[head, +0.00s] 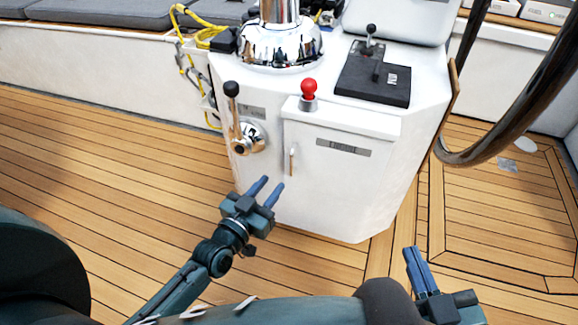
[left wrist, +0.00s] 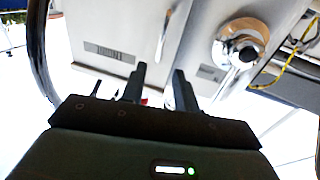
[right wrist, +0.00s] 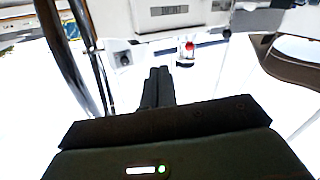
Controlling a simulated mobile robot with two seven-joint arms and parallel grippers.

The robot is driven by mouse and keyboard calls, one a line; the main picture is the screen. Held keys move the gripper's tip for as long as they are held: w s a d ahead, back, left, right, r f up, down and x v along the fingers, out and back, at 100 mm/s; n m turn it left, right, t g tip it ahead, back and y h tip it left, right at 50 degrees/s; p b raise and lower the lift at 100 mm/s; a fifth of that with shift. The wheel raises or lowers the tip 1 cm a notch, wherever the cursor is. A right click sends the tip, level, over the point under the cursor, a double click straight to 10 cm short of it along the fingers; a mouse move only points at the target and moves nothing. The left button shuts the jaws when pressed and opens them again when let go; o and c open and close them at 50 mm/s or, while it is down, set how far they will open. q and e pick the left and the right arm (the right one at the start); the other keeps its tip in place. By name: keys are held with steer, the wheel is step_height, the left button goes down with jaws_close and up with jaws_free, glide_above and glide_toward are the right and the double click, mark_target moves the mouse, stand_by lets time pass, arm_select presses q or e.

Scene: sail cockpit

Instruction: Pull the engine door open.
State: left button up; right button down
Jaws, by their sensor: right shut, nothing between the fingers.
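The engine door (head: 335,185) is a white panel on the front of the white console, with a grey label plate (head: 343,148). It looks closed. Its slim upright handle (head: 291,160) is near its left edge. My left gripper (head: 273,182) is open and empty, just in front of and below the handle. In the left wrist view the handle (left wrist: 163,35) lies ahead, roughly in line with the gap between the fingers (left wrist: 159,72), with space between. My right gripper (head: 412,250) is shut and empty, low to the right of the console, away from the door.
A chrome lever with a black knob (head: 232,89) stands left of the door. A red knob (head: 309,88) is above it and a black throttle box (head: 374,80) on top. The dark steering wheel rim (head: 500,140) hangs at right. Wooden deck (head: 110,150) is clear at left.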

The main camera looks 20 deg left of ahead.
mark_target(291, 161)
arm_select(q)
steer(key=shift+b+x, duration=1.05)
steer(key=shift+x, duration=3.5)
arm_select(e)
steer(key=shift+s+a+n+t+y, duration=0.2)
steer(key=shift+a+n+t+y, duration=0.3)
steer(key=shift+y, duration=0.3)
arm_select(q)
steer(key=shift+c, duration=0.4)
jaws_close()
